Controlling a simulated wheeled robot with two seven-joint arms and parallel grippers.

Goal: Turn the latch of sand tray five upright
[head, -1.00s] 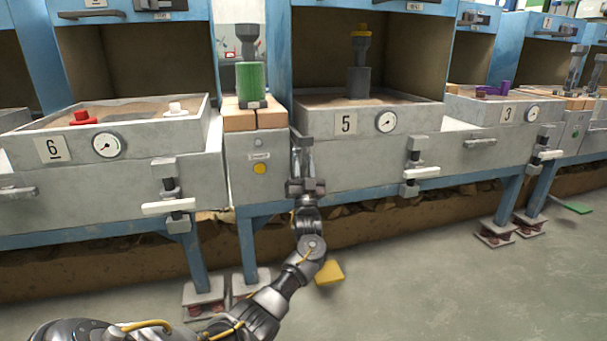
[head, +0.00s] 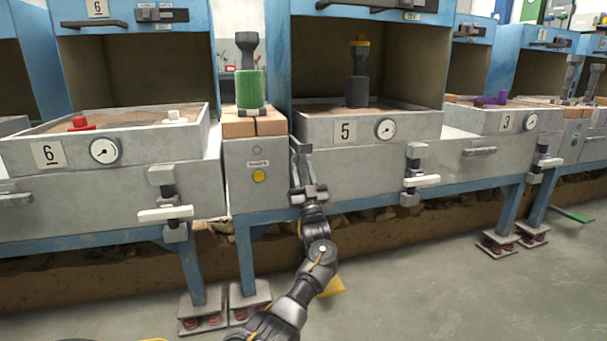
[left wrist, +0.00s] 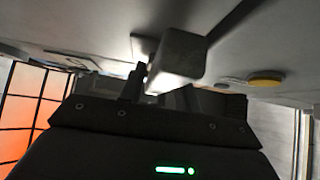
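Sand tray five (head: 362,129) is the grey tray in the middle, marked with a 5 and a round gauge. Its latch (head: 415,174) is on the right of the front, with its white lever (head: 421,181) lying level. My left gripper (head: 302,168) is at the left end of the same front, well to the left of that latch. Its two fingers point up and stand apart. In the left wrist view a grey metal block (left wrist: 181,55) is close in front of the fingers; contact is unclear. My right gripper is not in view.
Tray six (head: 130,150) with its latch (head: 166,205) is on the left, tray three (head: 505,122) on the right. A narrow cabinet with a yellow button (head: 259,176) and a green cylinder (head: 250,90) stands beside my left gripper. Clear floor lies at the front right.

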